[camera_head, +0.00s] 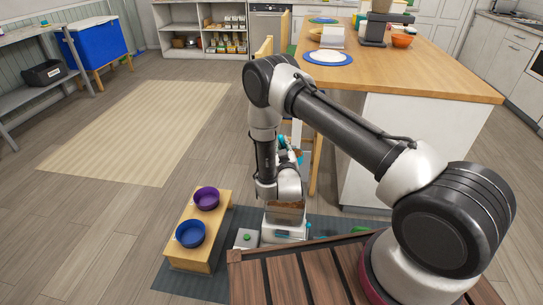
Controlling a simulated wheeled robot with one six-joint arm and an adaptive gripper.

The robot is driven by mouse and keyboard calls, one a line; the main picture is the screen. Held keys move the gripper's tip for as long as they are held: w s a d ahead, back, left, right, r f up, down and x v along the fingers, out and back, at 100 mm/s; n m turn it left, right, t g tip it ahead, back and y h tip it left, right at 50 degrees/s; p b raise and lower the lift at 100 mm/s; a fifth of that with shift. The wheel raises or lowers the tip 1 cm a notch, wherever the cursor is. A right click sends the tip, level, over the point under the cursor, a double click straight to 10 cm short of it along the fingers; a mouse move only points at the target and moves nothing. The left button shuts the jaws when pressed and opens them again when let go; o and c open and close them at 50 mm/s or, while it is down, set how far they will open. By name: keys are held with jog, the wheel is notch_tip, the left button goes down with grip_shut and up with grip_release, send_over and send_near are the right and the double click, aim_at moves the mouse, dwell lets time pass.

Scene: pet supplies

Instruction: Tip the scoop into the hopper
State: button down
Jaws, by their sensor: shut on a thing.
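A white feeder with an open hopper (285,229) stands on the dark mat, below my wrist. Brown contents show in its top. A teal piece, which looks like the scoop (284,142), shows just behind my forearm and above the feeder. My gripper (293,156) is small and mostly hidden by my wrist at this spot, shut on the scoop. The scoop's bowl, its tilt and any load in it cannot be made out.
A low wooden stand with a purple bowl (206,198) and a blue bowl (190,233) is left of the feeder. A small grey box (246,238) is beside the feeder. A slatted wooden top (305,272) is in front. The kitchen island (445,82) is behind. The beige rug (150,125) is clear.

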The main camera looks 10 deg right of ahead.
jog(key=a+f, duration=0.3)
jog(key=f, duration=0.6)
jog(key=shift+s+a+f+m+h, duration=0.25)
jog(key=shift+f+m+h, duration=0.05)
jog(key=shift+f+h, duration=0.1)
